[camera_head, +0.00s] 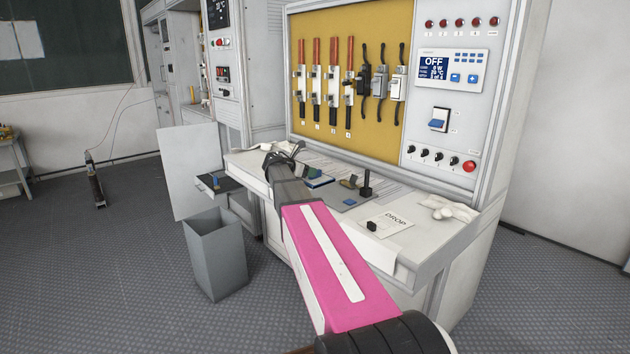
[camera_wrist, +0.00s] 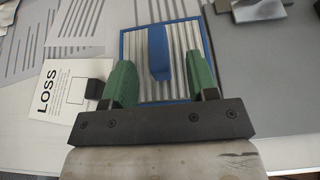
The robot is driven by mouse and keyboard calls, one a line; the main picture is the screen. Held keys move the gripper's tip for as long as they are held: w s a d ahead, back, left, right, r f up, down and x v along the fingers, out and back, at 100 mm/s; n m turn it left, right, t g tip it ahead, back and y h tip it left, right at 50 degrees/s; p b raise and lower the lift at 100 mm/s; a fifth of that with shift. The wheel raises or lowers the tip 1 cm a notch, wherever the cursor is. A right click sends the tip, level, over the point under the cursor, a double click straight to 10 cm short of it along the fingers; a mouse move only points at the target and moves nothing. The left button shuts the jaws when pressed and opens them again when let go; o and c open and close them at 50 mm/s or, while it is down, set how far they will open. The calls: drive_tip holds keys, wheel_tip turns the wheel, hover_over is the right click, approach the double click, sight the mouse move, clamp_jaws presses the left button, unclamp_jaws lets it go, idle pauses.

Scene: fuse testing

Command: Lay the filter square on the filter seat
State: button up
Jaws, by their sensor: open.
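The filter square, a blue-framed panel with pale ribs (camera_wrist: 184,40) and an upright blue grip (camera_wrist: 158,52), lies under my gripper in the wrist view. My gripper (camera_wrist: 159,70) is open, with one green finger on each side of the blue grip and a gap at both sides. I cannot tell how far the fingers reach down beside it. In the head view my gripper (camera_head: 284,156) is over the desk's left part, and a flat blue-edged piece (camera_head: 319,182) shows just right of my arm. I cannot make out the filter seat for certain.
A card marked LOSS (camera_wrist: 60,92) with a black block (camera_wrist: 94,88) lies left of the square. A grey mat (camera_wrist: 262,70) lies right. On the desk are a DROP card (camera_head: 397,222), a black upright piece (camera_head: 366,184) and white gloves (camera_head: 450,209). A grey bin (camera_head: 216,262) stands on the floor.

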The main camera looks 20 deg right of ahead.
drive_tip(key=x, duration=0.5)
drive_tip(key=shift+w+f, duration=0.1)
drive_tip(key=shift+a, duration=0.1)
clamp_jaws()
